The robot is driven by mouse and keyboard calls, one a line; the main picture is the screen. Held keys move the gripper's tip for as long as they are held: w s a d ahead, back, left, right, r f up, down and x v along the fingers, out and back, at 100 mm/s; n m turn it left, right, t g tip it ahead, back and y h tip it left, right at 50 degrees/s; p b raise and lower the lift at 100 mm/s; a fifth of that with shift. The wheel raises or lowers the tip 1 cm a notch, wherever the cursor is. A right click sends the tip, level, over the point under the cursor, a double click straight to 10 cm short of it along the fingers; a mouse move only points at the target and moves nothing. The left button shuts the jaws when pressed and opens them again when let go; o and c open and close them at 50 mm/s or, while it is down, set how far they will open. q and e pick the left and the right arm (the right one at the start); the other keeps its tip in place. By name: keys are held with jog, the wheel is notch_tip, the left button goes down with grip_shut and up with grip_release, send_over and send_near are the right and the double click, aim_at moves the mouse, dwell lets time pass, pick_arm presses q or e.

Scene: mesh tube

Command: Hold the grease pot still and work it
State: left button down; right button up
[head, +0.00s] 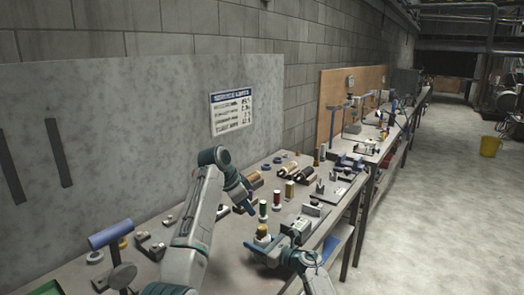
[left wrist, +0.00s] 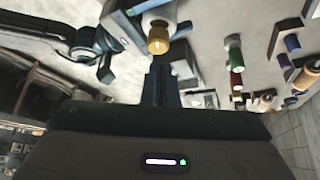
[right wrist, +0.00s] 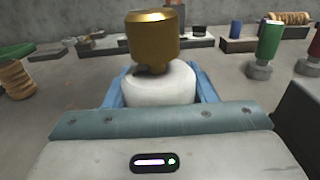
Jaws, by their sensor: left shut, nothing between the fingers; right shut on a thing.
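The grease pot has a white body and a brass top (right wrist: 152,38); it stands upright in the right wrist view, and its brass top also shows in the head view (head: 262,231). My right gripper (head: 264,246) is shut around the white body (right wrist: 150,88), with a blue finger on each side. My left gripper (head: 249,208) is shut and empty, just above and behind the pot in the head view. In the left wrist view its closed fingers (left wrist: 162,82) point towards the brass top (left wrist: 158,40), with a small gap showing. The fingers partly hide the pot's lower body.
A green spool-like piece (head: 263,209) and a red one (head: 277,198) stand behind the pot. Blocks and rollers (head: 290,172) crowd the bench further back. A blue-headed mallet-like tool (head: 110,236) is at left. Some bare bench (head: 232,255) lies left of the pot.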

aim_at(257, 233)
pick_arm(q)
notch_tip(257, 233, down, 6)
jog(key=s, duration=0.1)
jog(key=shift+s+d+f, duration=0.25)
jog(key=shift+d, duration=0.15)
dwell(0.4)
jog(key=shift+w+d, duration=0.2)
dwell(0.5)
jog(key=shift+w+a, duration=0.1)
jog(key=shift+w, duration=0.05)
jog(key=shift+w+a, duration=0.25)
jog(key=shift+w, duration=0.65)
dwell(0.5)
